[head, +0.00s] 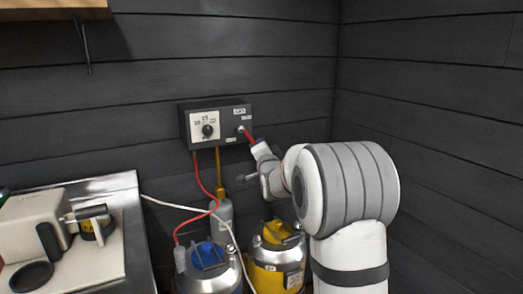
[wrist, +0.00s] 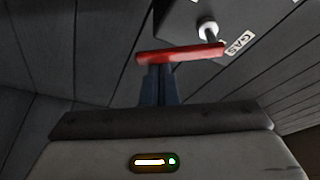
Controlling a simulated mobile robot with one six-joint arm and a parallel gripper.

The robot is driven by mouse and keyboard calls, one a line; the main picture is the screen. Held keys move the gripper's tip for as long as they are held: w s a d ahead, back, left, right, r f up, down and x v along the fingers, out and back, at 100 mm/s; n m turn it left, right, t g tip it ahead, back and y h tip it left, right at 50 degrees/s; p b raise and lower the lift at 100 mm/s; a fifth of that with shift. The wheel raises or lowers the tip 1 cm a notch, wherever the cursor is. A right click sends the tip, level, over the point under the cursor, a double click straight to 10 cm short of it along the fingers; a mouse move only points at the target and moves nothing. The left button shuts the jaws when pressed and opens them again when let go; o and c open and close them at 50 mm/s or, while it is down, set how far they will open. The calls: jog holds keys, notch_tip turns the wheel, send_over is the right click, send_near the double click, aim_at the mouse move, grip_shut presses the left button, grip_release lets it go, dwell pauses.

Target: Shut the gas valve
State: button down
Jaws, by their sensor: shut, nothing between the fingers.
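The gas valve is a red lever handle (wrist: 180,54) on a pale round stem (wrist: 208,30), beside a white label that reads GAS (wrist: 240,44) in the wrist view. It sits at the right end of a dark control box (head: 217,122) on the wall, where the red handle (head: 248,136) slants down to the right in the head view. My gripper (wrist: 160,70) is shut and empty. Its fingertips are at the handle's near edge in the wrist view; I cannot tell whether they touch it. In the head view my arm hides part of the gripper and its tips.
The box also carries a black dial (head: 208,131). A red hose (head: 201,178) and a yellow pipe (head: 219,168) run down from it. A blue-topped keg (head: 210,275) and a yellow keg (head: 277,262) stand below. A counter (head: 120,187) with a white machine (head: 32,228) is at left.

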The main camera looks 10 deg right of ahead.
jog(key=shift+s+a+f+m+g+h+b, duration=0.15)
jog(key=shift+a+f+m+g+b, duration=0.35)
jog(key=shift+m, duration=0.65)
jog(key=shift+s+a+f+m+g+h+b, duration=0.1)
jog(key=shift+a+m+g+b, duration=0.25)
jog(key=shift+m+b, duration=0.65)
jog(key=shift+s+a+f+m+g+h+b, duration=0.2)
jog(key=shift+a+m+b, duration=0.4)
jog(key=shift+m, duration=0.65)
jog(key=shift+w, duration=0.1)
jog(key=s, duration=0.7)
jog(key=shift+s+a, duration=0.35)
jog(key=shift+a, duration=0.1)
jog(key=shift+r, duration=0.1)
